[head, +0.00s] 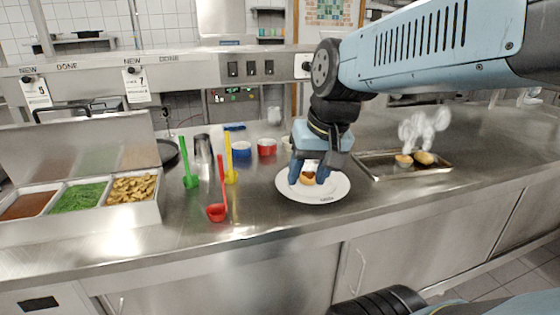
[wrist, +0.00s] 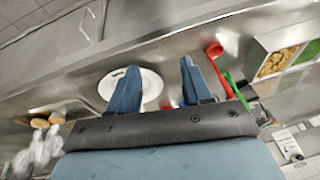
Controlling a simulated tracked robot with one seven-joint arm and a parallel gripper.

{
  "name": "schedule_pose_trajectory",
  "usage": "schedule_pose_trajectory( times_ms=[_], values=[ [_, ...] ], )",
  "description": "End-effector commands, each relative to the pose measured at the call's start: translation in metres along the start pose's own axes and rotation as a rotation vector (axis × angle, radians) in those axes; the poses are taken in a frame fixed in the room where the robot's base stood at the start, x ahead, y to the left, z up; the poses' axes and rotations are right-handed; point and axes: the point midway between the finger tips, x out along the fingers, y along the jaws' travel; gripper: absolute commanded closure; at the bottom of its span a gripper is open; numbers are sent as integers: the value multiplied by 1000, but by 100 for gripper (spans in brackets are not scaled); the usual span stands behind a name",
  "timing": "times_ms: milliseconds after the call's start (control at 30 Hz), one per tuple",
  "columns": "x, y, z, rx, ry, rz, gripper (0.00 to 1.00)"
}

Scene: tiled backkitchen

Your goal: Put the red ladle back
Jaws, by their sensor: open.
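The red ladle (head: 217,212) is on the steel counter, bowl down near the front edge, with its handle pointing up. It also shows in the wrist view (wrist: 214,50), right of my fingers. My gripper (head: 309,174) is open, fingers pointing down over a white plate (head: 336,191), to the right of the ladle and apart from it. A small bun with a dark red top (head: 308,179) shows between the fingers in the head view; I cannot tell whether they touch it. In the wrist view, my gripper (wrist: 160,65) holds nothing visible.
A green ladle (head: 190,180) and a yellow ladle (head: 230,177) stand near the red one. A food container with three compartments (head: 146,213) is at left. Blue (head: 241,150) and red (head: 267,147) cups stand behind. A metal tray (head: 377,171) with buns is at right.

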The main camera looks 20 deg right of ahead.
Motion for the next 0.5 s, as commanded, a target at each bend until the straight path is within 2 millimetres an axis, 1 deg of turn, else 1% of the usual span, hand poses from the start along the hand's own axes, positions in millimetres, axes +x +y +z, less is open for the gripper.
schedule_pose_trajectory(
  times_ms=[33,100,200,500],
  values=[
    [-7,4,3,-40,45,16,51],
    [-14,9,4,-88,94,38,51],
    [-20,11,6,-135,140,61,51],
    [-24,14,7,-165,171,77,51]
  ],
)
